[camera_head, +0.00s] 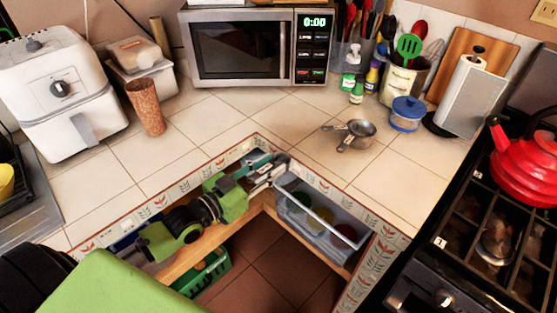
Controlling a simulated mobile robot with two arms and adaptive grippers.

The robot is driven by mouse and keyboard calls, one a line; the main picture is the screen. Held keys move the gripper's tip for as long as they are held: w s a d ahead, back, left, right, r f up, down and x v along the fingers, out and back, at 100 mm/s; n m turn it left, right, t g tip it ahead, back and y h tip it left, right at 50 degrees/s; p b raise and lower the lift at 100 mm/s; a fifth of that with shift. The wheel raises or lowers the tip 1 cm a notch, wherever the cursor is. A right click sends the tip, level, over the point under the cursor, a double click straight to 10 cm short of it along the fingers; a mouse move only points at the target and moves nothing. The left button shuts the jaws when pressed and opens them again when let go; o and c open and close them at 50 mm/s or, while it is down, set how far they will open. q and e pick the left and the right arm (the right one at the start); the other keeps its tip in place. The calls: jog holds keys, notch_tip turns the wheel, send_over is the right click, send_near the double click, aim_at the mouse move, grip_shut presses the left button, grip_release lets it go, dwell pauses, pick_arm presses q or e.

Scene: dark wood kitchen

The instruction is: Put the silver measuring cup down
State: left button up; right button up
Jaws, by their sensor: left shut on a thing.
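A silver measuring cup (361,129) stands on the tiled counter, right of the inner corner. Short silver handle-like parts reach from it to the left and lower left. My left gripper (279,163) is at the inner corner of the counter edge, left of the cup and clear of it. It is shut on a small silvery thing, which its fingers mostly hide, so I cannot tell what it is. My right gripper is not in view.
A clear bin (309,232) sits below the counter edge, close by the left gripper. A microwave (245,47), a cork-coloured cylinder (146,107) and a red kettle (527,166) stand around. The counter before the microwave is free.

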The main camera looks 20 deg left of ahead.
pick_arm(q)
jog(key=shift+s+a, duration=0.15)
jog(key=shift+s, duration=0.45)
jog(key=s+d, duration=0.5)
jog(key=shift+d+f, duration=0.2)
jog(key=shift+f, duration=0.15)
jog(key=s+r+n+y, duration=0.1)
jog(key=s+r+y, duration=0.1)
jog(key=s, duration=0.1)
jog(key=s+r+n+y, duration=0.1)
jog(key=s+r+y, duration=0.1)
jog(key=s, duration=0.1)
jog(key=s+d+r+n+t+y, duration=0.1)
jog(key=s+r+n+y, duration=0.1)
jog(key=s, duration=0.2)
jog(key=shift+r, duration=0.1)
